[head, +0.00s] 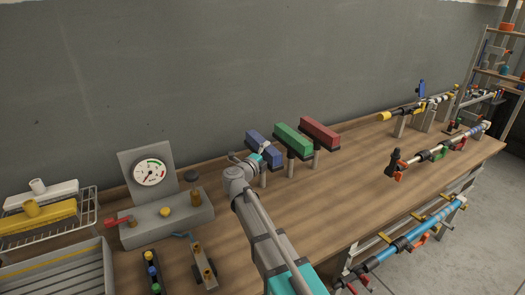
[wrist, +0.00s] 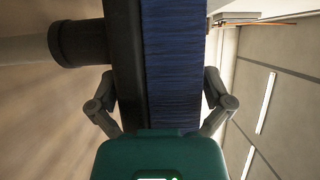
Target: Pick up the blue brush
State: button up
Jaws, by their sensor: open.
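The blue brush (head: 262,143) is a block raised on a post, leftmost of three similar brushes at the back of the bench. In the wrist view its blue bristles (wrist: 173,60) and dark back run up the middle of the picture. My gripper (wrist: 160,88) is open, with one finger on each side of the brush. Whether either finger touches it I cannot tell. In the head view my gripper (head: 257,157) is at the brush's near side, and my wrist hides part of its lower area.
A green brush (head: 293,138) and a red brush (head: 319,132) stand close on the right on posts. A gauge panel (head: 149,172) with a red lever is at the left. Hose wands (head: 440,150) lie at the right. The middle of the bench is clear.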

jog(key=c, duration=1)
jog(key=shift+r, duration=0.1)
jog(key=shift+r+p, duration=0.95)
jog(key=shift+p, duration=0.1)
jog(key=s+r+p, duration=0.1)
jog(key=r+p, duration=0.1)
jog(key=s+d+r+p, duration=0.1)
jog(key=s+r+p, duration=0.1)
jog(key=r+p, duration=0.1)
jog(key=s+r+p, duration=0.2)
jog(key=shift+d+r+p, duration=0.25)
jog(key=shift+r+p, duration=0.05)
jog(key=s+r+p, duration=0.1)
jog(key=s, duration=0.1)
jog(key=s+d+r+p, duration=0.1)
jog(key=s, duration=0.2)
jog(key=s+d+r+p, duration=0.1)
jog(key=s, duration=0.2)
jog(key=shift+s+d+r, duration=0.15)
jog(key=shift+s, duration=0.1)
